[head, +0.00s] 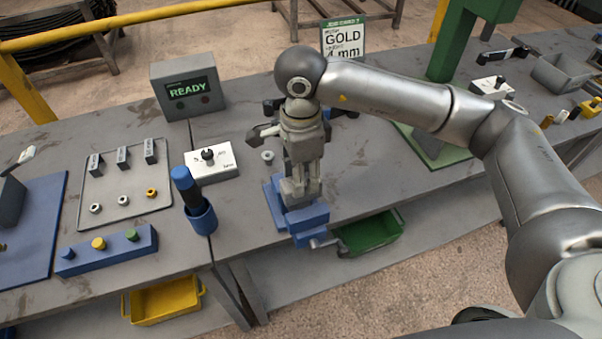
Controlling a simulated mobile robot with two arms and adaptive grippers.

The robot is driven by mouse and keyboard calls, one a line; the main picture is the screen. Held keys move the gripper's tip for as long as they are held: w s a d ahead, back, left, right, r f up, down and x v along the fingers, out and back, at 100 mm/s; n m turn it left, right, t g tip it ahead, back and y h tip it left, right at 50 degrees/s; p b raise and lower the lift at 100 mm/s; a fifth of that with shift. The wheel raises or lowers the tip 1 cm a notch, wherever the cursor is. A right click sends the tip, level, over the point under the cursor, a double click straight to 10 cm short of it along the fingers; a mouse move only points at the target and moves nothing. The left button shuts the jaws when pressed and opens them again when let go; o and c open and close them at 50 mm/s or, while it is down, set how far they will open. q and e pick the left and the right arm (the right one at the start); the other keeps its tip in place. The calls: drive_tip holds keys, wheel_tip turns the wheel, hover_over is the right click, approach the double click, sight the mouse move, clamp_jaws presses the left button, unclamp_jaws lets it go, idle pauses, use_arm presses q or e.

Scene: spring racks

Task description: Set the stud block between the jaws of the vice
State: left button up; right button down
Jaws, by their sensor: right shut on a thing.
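The blue vice (308,215) stands at the front edge of the bench, with its grey crank handle (325,243) hanging over the edge. My right gripper (298,190) points down, directly over the vice, with its fingertips at the jaws. It is shut on a small grey piece, which I take to be the stud block; the fingers cover most of it. Whether the piece touches the jaws or the vice bed cannot be told from this angle. The vice jaws are partly hidden by the gripper. My left gripper is not in view.
A blue cup with a blue-capped tool (201,216) stands left of the vice. A white dial box (212,160) and a small ring (267,156) are behind it. A parts tray (125,215) lies further left. A green bin (372,234) sits below the bench edge.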

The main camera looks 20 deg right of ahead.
drive_tip(key=shift+b, duration=0.4)
idle(0.8)
drive_tip(key=shift+f+b, duration=1.85)
drive_tip(key=shift+b, duration=0.4)
drive_tip(key=c, duration=0.9)
unclamp_jaws()
drive_tip(key=shift+o, duration=0.5)
drive_tip(key=shift+f, duration=0.1)
drive_tip(key=o, duration=0.4)
